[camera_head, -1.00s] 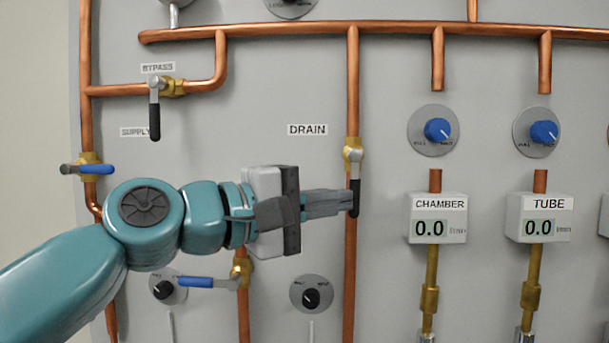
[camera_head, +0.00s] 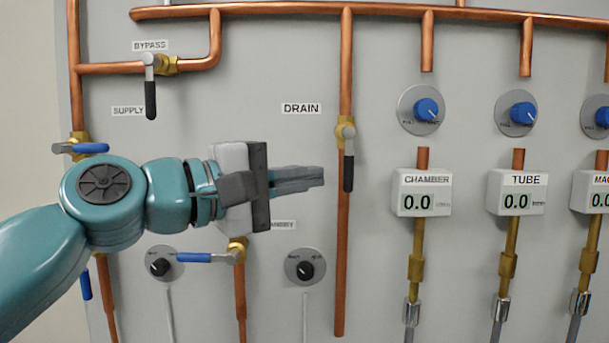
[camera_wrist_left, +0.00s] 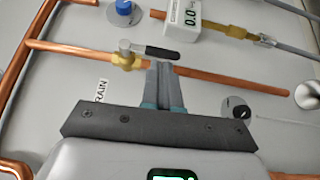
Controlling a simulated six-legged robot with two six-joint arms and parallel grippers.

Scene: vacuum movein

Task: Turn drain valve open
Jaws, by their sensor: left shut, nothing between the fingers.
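The drain valve (camera_head: 346,135) is a brass body on a vertical copper pipe, right of the DRAIN label (camera_head: 301,108). Its black-sleeved handle (camera_head: 348,172) points straight down along the pipe. My left gripper (camera_head: 322,176) is shut and empty, its fingertips just left of the handle with a visible gap in the head view. In the left wrist view, the fingers (camera_wrist_left: 162,68) point toward the pipe, beside the black handle (camera_wrist_left: 162,52), and the brass valve body (camera_wrist_left: 126,58) shows left of them. My right gripper is not in view.
The bypass valve (camera_head: 151,90) has a black handle pointing down. Blue-handled valves sit at the left (camera_head: 85,148) and below my gripper (camera_head: 200,257). CHAMBER (camera_head: 423,193) and TUBE (camera_head: 517,192) meters stand to the right, under blue knobs. Several copper pipes cross the panel.

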